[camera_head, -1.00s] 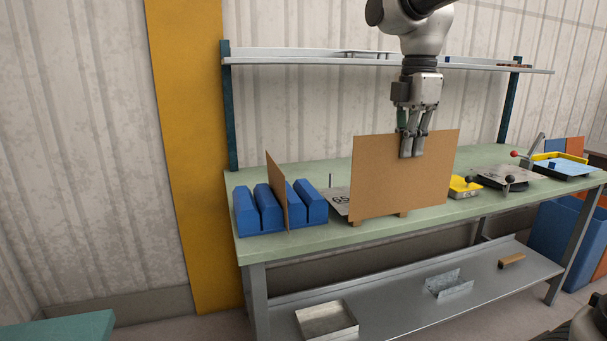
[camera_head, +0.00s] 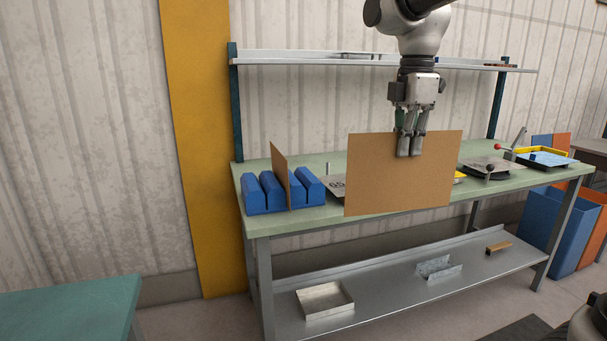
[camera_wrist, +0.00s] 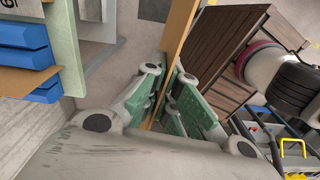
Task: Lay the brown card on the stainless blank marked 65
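My gripper (camera_head: 410,143) is shut on the top edge of a brown card (camera_head: 400,178), which hangs upright in front of the workbench. In the wrist view the card (camera_wrist: 181,32) shows edge-on between the fingers (camera_wrist: 172,85). The stainless blank (camera_head: 336,187) lies on the bench to the left of the card, mostly hidden behind it; part of its marking shows, too little to read surely. A corner of a marked plate also shows in the wrist view (camera_wrist: 62,5). A second brown card (camera_head: 281,172) stands upright in the blue slotted rack (camera_head: 312,188).
The green-topped bench (camera_head: 330,215) has a shelf above (camera_head: 300,57) and a lower shelf (camera_head: 390,285) with a metal tray (camera_head: 325,300). A dark-handled plate (camera_head: 490,168) and a yellow-and-blue tray (camera_head: 545,158) stand at right. A teal table (camera_head: 70,305) is at lower left.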

